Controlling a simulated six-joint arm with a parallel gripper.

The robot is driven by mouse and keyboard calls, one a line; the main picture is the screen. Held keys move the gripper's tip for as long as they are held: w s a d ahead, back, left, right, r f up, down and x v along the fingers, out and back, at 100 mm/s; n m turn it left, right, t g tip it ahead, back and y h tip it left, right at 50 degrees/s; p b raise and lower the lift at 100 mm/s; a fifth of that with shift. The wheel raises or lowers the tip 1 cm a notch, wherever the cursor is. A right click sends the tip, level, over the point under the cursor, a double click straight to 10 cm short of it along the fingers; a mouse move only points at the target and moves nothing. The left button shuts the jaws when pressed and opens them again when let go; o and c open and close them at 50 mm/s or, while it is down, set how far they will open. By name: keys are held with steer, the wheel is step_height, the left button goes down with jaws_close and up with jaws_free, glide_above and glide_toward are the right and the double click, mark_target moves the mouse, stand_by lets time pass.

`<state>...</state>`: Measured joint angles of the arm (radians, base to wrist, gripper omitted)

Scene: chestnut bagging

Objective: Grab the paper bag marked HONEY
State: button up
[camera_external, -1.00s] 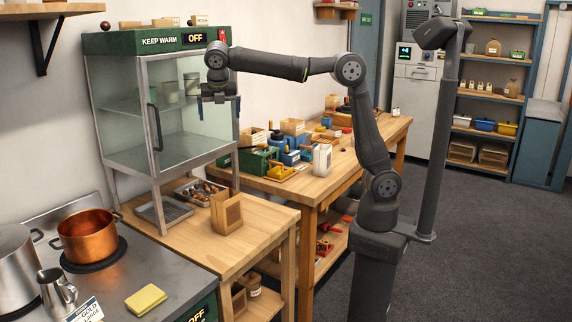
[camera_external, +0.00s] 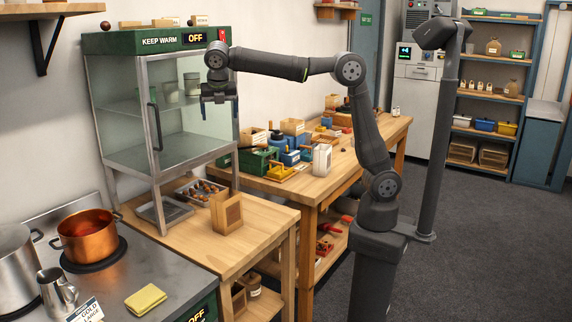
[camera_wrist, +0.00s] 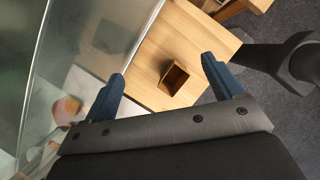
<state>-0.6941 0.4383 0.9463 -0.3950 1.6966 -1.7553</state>
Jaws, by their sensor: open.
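My gripper (camera_external: 220,97) is open and empty, high in front of the glass warming cabinet at the left. In the wrist view its two blue fingers (camera_wrist: 163,72) are spread wide apart. I cannot read the word HONEY on anything in view. A pale, upright bag-like container (camera_external: 322,160) stands on the far workbench, right of the gripper; its marking is too small to read. A brown, open-topped wooden box (camera_external: 227,212) stands on the near table below the gripper. It also shows between the fingers in the wrist view (camera_wrist: 174,78).
The warming cabinet (camera_external: 125,42) with glass walls stands close beside the gripper. The far workbench (camera_external: 345,165) is crowded with boxes and tools.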

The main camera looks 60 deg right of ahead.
mark_target(326, 145)
step_height(326, 145, up, 5)
steer(key=s+d+m+h, duration=0.1)
steer(key=d+m+h, duration=0.4)
steer(key=d, duration=1.4)
steer(key=s+d+m+h, duration=0.1)
steer(key=s+d+h, duration=0.45)
steer(key=d, duration=0.45)
steer(key=s+d+m+h, duration=0.1)
steer(key=s+d+h, duration=0.4)
steer(key=d, duration=0.5)
step_height(326, 145, down, 33)
steer(key=s, duration=0.2)
steer(key=shift+y, duration=0.45)
steer(key=w+d, duration=0.1)
steer(key=d, duration=0.5)
steer(key=w+d, duration=0.1)
steer(key=d, duration=0.5)
steer(key=w+d, duration=0.1)
steer(key=d, duration=0.4)
steer(key=shift+w+d, duration=0.25)
steer(key=shift+d, duration=0.15)
